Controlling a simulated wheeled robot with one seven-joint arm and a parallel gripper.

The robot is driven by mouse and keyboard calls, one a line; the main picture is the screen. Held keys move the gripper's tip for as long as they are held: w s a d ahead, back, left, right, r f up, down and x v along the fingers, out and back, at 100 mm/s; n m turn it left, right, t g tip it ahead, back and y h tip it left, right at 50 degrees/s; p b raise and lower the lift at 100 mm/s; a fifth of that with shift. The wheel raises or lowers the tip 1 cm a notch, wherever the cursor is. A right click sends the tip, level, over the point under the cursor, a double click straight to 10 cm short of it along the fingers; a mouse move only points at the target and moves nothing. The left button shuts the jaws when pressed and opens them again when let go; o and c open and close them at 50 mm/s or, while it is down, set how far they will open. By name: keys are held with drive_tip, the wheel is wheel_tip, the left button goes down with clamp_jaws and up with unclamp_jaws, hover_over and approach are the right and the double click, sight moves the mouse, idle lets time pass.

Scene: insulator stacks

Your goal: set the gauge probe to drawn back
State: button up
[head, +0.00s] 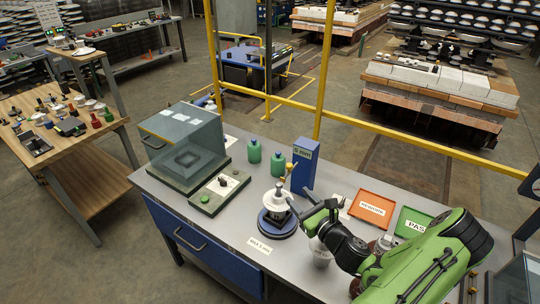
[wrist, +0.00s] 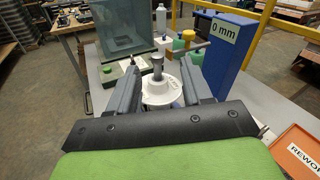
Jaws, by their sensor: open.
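The blue gauge post (head: 304,166) stands behind the insulator on the bench, and its plate reads "0 mm" in the wrist view (wrist: 222,40). I cannot tell whether the bar touches the insulator. A white insulator (head: 277,203) with a grey cap (wrist: 157,64) stands upright on a dark blue round base (head: 278,226). My gripper (wrist: 159,72) is open, with its fingers on either side of the insulator in the wrist view. Nothing is held.
A glass chamber (head: 185,140) stands at the bench's left, with a green control box (head: 207,203) before it. Two green bottles (head: 254,151) stand behind. An orange REWORK tray (head: 372,209) and a green PASS tray (head: 413,222) lie to the right. A yellow rail (head: 400,136) runs behind.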

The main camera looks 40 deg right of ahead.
sight(291, 167)
drive_tip(key=w+d+m+h, duration=0.1)
drive_tip(key=w+d, duration=0.1)
drive_tip(key=w, duration=0.2)
drive_tip(key=w+d+m+h+p, duration=0.1)
drive_tip(key=w+d, duration=0.2)
drive_tip(key=w, duration=0.1)
drive_tip(key=w+d+m+p, duration=0.1)
drive_tip(key=w+d, duration=0.1)
drive_tip(key=w, duration=0.3)
drive_tip(key=shift+d+m+h, duration=0.3)
drive_tip(key=shift+d+h, duration=0.1)
clamp_jaws()
